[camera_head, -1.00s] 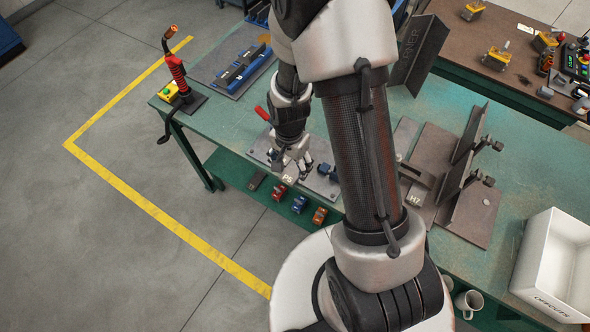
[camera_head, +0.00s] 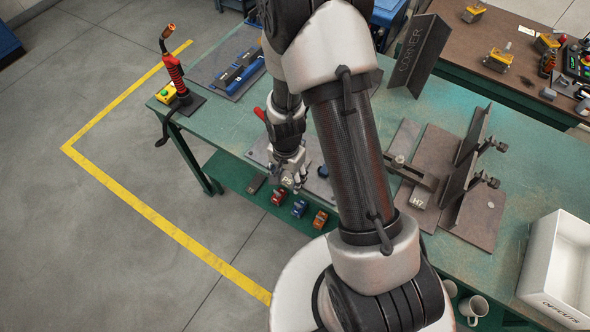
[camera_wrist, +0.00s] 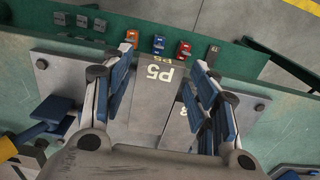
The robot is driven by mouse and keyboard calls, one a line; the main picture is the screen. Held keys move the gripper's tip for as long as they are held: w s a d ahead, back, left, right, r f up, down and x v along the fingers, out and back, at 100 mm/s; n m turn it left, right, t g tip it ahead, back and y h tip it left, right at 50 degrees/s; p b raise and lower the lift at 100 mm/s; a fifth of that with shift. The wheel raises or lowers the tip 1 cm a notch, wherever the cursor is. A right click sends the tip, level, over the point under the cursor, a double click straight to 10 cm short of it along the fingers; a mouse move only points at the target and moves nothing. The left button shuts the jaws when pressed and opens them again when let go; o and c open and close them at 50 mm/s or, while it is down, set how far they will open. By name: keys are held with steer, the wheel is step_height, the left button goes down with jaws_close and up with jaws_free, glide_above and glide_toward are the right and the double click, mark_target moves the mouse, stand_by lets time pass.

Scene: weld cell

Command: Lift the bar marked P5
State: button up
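The grey bar marked P5 (camera_wrist: 158,78) is in the middle of the wrist view, over the flat grey fixture plate (camera_wrist: 50,92). Its white label (camera_head: 287,180) shows at the table's front edge in the head view. My gripper (camera_wrist: 161,58) has one blue-padded finger on each side of the bar. The fingers are spread apart, and a narrow gap seems to show on the bar's right side; firm contact cannot be seen. In the head view, my gripper (camera_head: 290,168) is low over the bar and hides much of it.
Red, blue and orange small parts (camera_head: 299,207) lie on the green lower shelf. A fixture with clamps and a part marked H7 (camera_head: 419,200) stands to the right. A white bin (camera_head: 530,265) is at the lower right, and a torch stand (camera_head: 180,85) at the left.

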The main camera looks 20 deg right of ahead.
steer(key=c, duration=0.7)
steer(key=shift+r, duration=0.1)
steer(key=shift+c, duration=0.2)
